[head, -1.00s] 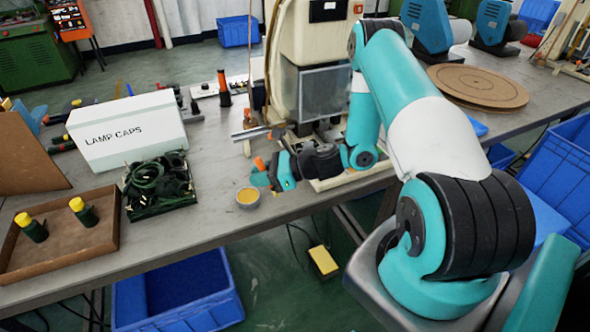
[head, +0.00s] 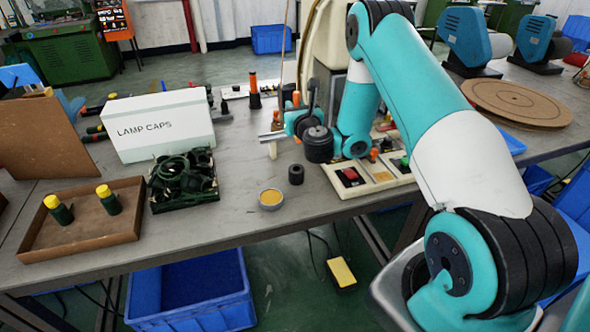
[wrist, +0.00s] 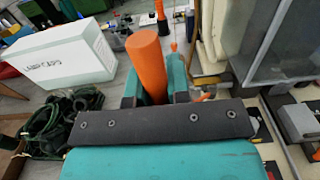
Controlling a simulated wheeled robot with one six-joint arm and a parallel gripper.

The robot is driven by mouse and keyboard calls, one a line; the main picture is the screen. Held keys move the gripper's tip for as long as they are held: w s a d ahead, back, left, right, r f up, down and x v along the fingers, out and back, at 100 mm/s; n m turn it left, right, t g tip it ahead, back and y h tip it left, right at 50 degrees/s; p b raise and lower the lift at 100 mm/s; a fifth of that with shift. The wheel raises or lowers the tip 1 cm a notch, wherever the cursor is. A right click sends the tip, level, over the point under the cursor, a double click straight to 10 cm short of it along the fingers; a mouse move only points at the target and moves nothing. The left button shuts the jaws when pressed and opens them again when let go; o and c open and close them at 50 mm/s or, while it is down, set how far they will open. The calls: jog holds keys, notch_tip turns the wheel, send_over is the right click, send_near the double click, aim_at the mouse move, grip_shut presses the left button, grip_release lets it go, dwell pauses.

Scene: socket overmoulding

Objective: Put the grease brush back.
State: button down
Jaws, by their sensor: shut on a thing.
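The grease brush shows as a thick orange handle (wrist: 147,62) standing between the fingers in the wrist view. Its top also shows in the head view (head: 297,98). My gripper (head: 293,122) is shut on it, held above the bench beside the press machine; it also shows in the wrist view (wrist: 156,88). The bristle end is hidden by the gripper. A small black cylinder (head: 296,174) with a dark opening on top stands on the bench below the gripper. The round grease tin (head: 270,199) with yellow content is just left of it, nearer the front edge.
A white LAMP CAPS box (head: 158,126), a black crate of dark green cables (head: 184,180) and a brown tray (head: 120,228) with two yellow-capped bottles stand left. A switch panel (head: 350,177) is at right. Bench around the tin is clear.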

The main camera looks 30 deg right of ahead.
aim_at(294, 165)
notch_tip(294, 165, down, 16)
jog(key=b, duration=1.4)
jog(key=shift+f, duration=0.2)
jog(key=c, duration=1.1)
grip_release()
jog(key=shift+r, duration=0.1)
jog(key=shift+r, duration=0.1)
jog(key=shift+a, duration=0.1)
